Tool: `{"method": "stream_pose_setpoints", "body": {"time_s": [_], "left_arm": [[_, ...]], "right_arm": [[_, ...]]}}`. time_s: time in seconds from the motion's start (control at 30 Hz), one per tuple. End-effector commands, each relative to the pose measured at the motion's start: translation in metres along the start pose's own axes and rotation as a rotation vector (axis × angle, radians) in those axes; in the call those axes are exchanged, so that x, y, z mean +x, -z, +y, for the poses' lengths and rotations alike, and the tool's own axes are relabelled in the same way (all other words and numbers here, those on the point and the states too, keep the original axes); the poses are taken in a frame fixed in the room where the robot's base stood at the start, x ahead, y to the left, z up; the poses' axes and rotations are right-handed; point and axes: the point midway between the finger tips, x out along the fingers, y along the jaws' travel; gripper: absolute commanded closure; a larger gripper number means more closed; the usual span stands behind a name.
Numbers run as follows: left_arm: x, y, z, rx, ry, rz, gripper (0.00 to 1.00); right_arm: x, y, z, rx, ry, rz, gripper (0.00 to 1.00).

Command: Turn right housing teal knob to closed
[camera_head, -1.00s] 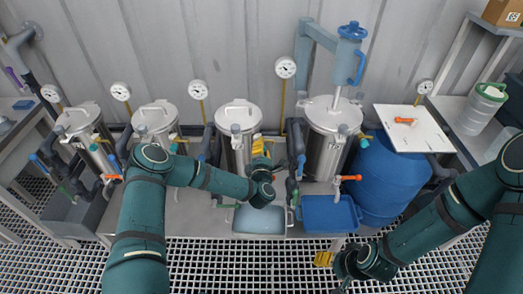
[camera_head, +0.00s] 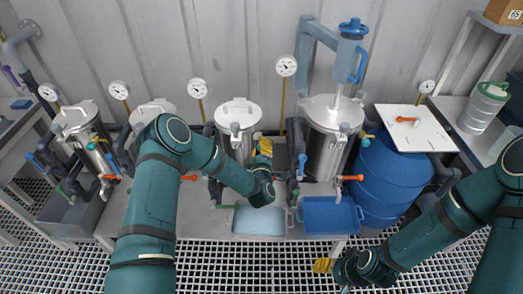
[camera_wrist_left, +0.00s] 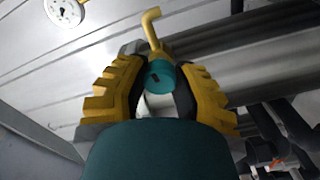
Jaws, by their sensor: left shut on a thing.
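In the wrist view, a teal knob (camera_wrist_left: 161,76) sits between the yellow fingers of my left gripper (camera_wrist_left: 160,85). The gripper is shut on it. A bent yellow pipe (camera_wrist_left: 152,28) rises behind the knob. In the head view, the left gripper (camera_head: 266,148) is at the right side of the third steel vessel (camera_head: 238,137), and my own wrist and fingers hide the knob there. My right gripper (camera_head: 323,265) hangs low over the floor grating at the front, away from the vessels; its jaw gap is not clear.
A tall steel vessel with a blue-handled press (camera_head: 348,55) stands to the right, beside a blue barrel (camera_head: 388,178). A pale blue tray (camera_head: 258,221) and a blue tray (camera_head: 331,215) lie at the bench's front. Dark pipes with an orange-handled valve (camera_head: 350,178) stand close by.

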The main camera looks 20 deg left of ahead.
Motion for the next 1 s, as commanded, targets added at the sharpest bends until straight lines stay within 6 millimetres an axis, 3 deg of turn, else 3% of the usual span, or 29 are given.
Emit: {"method": "stream_pose_setpoints", "body": {"time_s": [0.3,0.8,0.83,0.9,1.0], "left_arm": [[0.0004,-0.0004,0.0011,0.1,-0.003,0.0,1.0],[0.0002,-0.0003,0.0009,0.115,-0.002,-0.001,1.0],[0.0002,-0.0004,0.0009,0.115,-0.002,-0.001,0.61],[0.0002,-0.0004,0.0008,0.114,-0.001,-0.001,0.39],[0.0001,-0.0003,0.0006,0.114,-0.001,-0.001,0.39]], "right_arm": [[0.0038,-0.0018,0.0014,-0.001,0.0,-0.004,0.39],[0.004,-0.0019,0.0015,-0.001,0.0,-0.004,0.39],[0.004,-0.002,0.0015,-0.001,0.0,-0.004,0.39],[0.004,-0.0019,0.0015,-0.001,0.0,-0.004,0.39],[0.0041,-0.0019,0.0015,-0.001,0.0,-0.004,0.39]]}}
